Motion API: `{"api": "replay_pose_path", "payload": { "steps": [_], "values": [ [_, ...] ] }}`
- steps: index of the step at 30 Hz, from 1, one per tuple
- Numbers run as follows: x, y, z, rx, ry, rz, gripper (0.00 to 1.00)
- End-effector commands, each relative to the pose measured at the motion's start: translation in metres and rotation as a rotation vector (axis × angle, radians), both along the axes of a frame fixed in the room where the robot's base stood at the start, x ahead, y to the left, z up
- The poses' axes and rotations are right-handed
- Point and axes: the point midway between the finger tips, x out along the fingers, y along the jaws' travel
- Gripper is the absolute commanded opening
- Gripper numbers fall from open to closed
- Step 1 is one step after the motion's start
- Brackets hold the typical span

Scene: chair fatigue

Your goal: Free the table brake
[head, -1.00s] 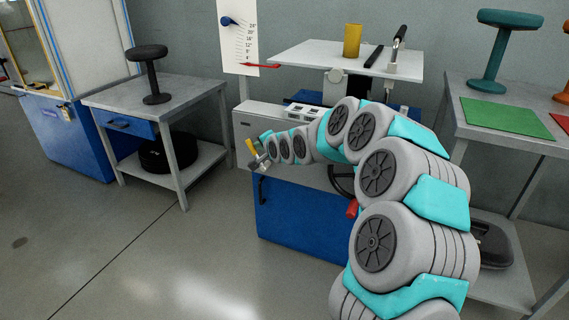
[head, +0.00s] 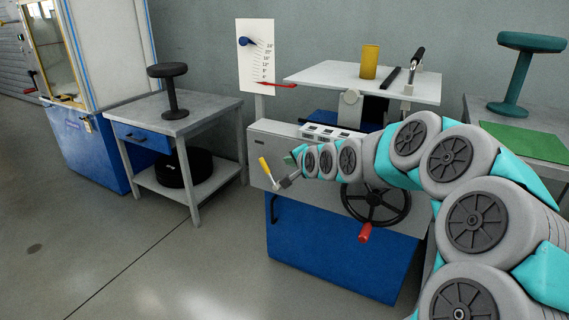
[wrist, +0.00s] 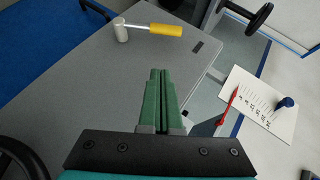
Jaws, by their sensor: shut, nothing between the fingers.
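The brake lever has a yellow handle (head: 264,166) and a silver hub on the grey front panel (head: 259,147) of the lift table. Its handle points up and slightly left in the head view. In the wrist view the yellow handle (wrist: 167,30) points right from its silver hub (wrist: 120,30). My gripper (head: 290,158) is close to the panel, just right of the lever. In the wrist view its green fingers (wrist: 160,75) are together and empty, with a gap to the lever. The white tabletop (head: 330,74) is above.
A black handwheel (head: 376,203) with a red knob (head: 365,233) is right of the lever, partly behind my arm. A scale board (head: 256,58) with a red pointer (head: 280,85) stands behind. Floor at front left is clear.

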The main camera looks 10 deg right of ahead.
Motion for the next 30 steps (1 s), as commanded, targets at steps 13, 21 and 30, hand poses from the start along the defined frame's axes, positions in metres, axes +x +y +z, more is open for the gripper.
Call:
{"api": "replay_pose_path", "payload": {
  "steps": [13,21,30],
  "values": [
    [-0.040,-0.012,0.020,0.001,-0.002,-0.002,0.00],
    [-0.041,-0.012,0.020,0.001,-0.001,0.000,0.00],
    [-0.074,0.000,0.009,-0.098,0.073,0.071,0.00]
  ]
}}
